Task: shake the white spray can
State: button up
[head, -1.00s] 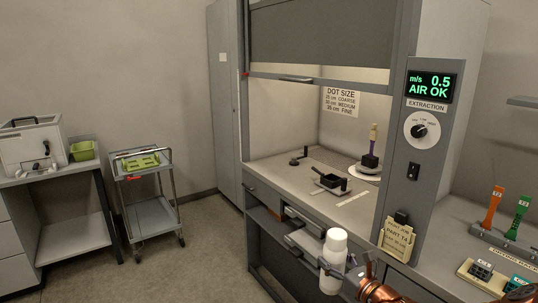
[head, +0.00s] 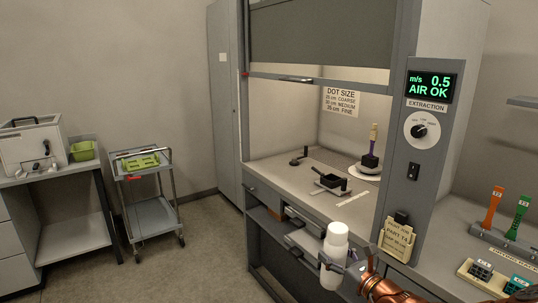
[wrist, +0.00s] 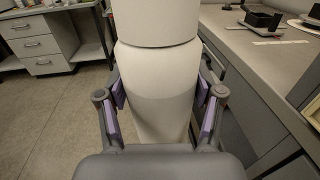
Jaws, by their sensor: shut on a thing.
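The white spray can (head: 335,249) is upright in front of the fume hood's work surface, at the lower middle of the head view. My gripper (head: 334,266) is shut on the can's body, with my copper-coloured arm reaching in from the lower right. In the wrist view the can (wrist: 158,90) fills the middle, and my gripper's purple-padded fingers (wrist: 160,98) press on both its sides. The can's top is cut off in the wrist view.
A trolley (head: 153,215) and a side bench (head: 50,172) stand at the left. Floor between trolley and hood is clear.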

notch_tip(320, 180, down, 6)
jog(key=shift+r, duration=3.8)
notch_tip(320, 180, down, 8)
jog(key=shift+r, duration=0.4)
